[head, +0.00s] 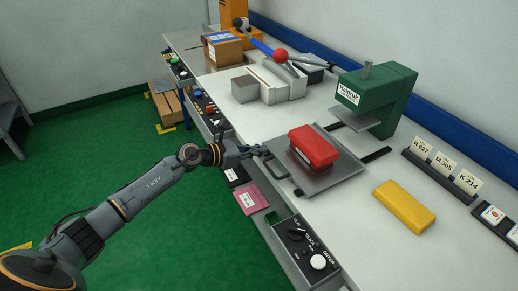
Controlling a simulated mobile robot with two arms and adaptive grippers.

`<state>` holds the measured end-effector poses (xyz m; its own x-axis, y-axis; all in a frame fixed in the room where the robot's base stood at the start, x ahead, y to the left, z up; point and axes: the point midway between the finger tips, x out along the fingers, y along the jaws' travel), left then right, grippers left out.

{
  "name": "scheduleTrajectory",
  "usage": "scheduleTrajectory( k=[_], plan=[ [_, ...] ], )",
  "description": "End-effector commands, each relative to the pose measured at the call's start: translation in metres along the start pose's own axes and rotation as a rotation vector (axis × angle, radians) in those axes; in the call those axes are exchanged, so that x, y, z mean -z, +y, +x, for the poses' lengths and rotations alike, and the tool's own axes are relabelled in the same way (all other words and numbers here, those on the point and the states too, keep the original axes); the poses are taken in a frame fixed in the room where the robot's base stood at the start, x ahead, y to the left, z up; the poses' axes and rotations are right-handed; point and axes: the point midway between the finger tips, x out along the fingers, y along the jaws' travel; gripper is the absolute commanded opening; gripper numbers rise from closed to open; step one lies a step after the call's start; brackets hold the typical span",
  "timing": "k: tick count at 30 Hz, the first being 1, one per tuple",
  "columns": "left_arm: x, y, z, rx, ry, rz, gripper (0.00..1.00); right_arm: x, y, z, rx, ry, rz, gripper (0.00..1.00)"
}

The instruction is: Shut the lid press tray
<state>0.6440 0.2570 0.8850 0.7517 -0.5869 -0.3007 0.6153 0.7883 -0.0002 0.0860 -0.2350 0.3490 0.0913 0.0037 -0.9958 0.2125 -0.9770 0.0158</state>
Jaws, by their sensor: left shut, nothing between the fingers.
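The lid press (377,97) is a green machine with a grey plate under its head, standing at the back of the bench. Its grey tray (325,179) is slid out toward the front edge on dark rails, with a handle at its front left. A red block-like item (314,146) sits on the tray. My left gripper (262,151) is shut and empty, close to the tray's front left side near the handle. I cannot tell whether it touches the tray. My right gripper is not in view.
A yellow block (403,206) lies right of the tray. A control box (305,252) with knobs is on the front edge. Label cards (442,164) stand at the right. A lever with a red ball (280,56) and a cardboard box (225,50) are farther back. Green floor is open at left.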

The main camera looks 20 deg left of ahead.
Motion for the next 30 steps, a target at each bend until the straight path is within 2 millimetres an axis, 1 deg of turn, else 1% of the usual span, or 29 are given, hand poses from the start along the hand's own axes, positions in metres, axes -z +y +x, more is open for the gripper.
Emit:
scheduleTrajectory(
  k=[7, 10, 14, 17, 21, 24, 27, 30],
  plan=[
    [0.0, 0.0, 0.001, 0.0, -0.001, 0.0, 0.0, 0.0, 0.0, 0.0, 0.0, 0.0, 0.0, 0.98],
    [-0.004, 0.001, 0.01, 0.0, -0.004, -0.002, 0.0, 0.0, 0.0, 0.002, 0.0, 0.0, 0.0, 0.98],
    [-0.012, 0.001, 0.037, 0.0, -0.006, -0.001, 0.0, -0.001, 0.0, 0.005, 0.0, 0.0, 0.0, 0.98],
    [-0.019, 0.001, 0.061, 0.0, -0.007, -0.001, 0.0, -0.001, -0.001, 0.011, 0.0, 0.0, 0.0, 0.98],
    [-0.028, 0.0, 0.096, 0.0, -0.006, -0.001, 0.0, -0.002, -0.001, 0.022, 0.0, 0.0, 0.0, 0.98],
    [-0.033, 0.001, 0.118, 0.0, -0.005, 0.0, 0.0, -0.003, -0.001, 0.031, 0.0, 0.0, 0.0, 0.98],
    [-0.039, 0.001, 0.132, 0.0, -0.003, -0.001, 0.0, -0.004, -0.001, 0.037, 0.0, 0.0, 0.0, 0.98],
    [-0.043, 0.0, 0.14, 0.0, -0.001, 0.0, 0.0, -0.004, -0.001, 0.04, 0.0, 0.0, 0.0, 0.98]
  ],
)
